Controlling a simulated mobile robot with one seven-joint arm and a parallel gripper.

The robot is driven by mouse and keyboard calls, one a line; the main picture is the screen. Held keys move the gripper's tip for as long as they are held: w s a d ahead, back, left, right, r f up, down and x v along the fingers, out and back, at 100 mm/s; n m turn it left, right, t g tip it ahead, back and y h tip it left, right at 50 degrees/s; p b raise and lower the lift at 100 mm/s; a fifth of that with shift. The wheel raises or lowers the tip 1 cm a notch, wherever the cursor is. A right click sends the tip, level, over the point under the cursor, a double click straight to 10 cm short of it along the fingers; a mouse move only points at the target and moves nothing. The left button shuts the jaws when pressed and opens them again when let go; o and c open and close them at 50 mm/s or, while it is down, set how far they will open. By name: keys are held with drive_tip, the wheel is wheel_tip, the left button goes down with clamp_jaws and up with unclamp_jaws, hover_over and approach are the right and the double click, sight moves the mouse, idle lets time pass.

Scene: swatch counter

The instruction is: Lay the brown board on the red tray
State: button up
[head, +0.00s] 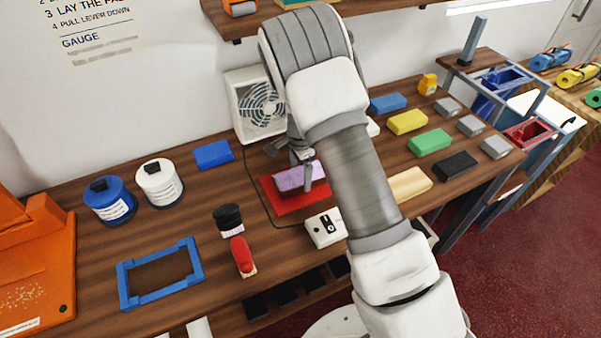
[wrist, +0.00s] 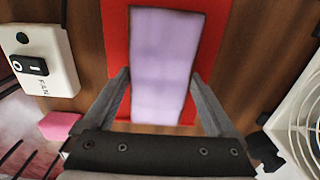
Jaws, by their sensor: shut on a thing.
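A board with a lilac upper face and thin dark brown edges (head: 290,184) is between the fingers of my gripper (head: 304,172). The wrist view shows its lilac face (wrist: 165,60) lengthwise between the two fingertips (wrist: 160,78). My gripper is shut on it. The red tray (head: 287,206) lies directly under the board, and its red surface shows around the board in the wrist view (wrist: 117,40). The board looks about level and roughly lined up with the tray. I cannot tell whether it touches the tray. My arm hides part of the counter to the right.
A white fan (head: 260,103) stands behind the tray. A white switch box (head: 325,229) sits in front. A red-handled brush (head: 243,256) and a black-topped item (head: 228,218) are to the left. Several coloured blocks, including a green one (head: 430,142), lie to the right.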

drive_tip(key=shift+f, duration=0.3)
drive_tip(key=o, duration=1.2)
wheel_tip(320, 180, up, 18)
drive_tip(key=f, duration=0.1)
drive_tip(key=s+d+r+n+t+y, duration=0.1)
drive_tip(key=s+d+r+n, duration=0.3)
drive_tip(key=r, duration=0.5)
drive_tip(key=s+d+r+n+t, duration=0.1)
drive_tip(key=s+d+r+n, duration=0.1)
drive_tip(key=s, duration=0.6)
drive_tip(key=s+d+r+n+t, duration=0.2)
drive_tip(key=s+r+n, duration=0.1)
drive_tip(key=s, duration=0.5)
drive_tip(key=s+d+r+n+t+h, duration=0.1)
drive_tip(key=s+n, duration=0.3)
drive_tip(key=s, duration=0.4)
drive_tip(key=shift+s+d+r+t, duration=0.15)
drive_tip(key=shift+d+r+t, duration=0.15)
drive_tip(key=shift+d+r, duration=0.5)
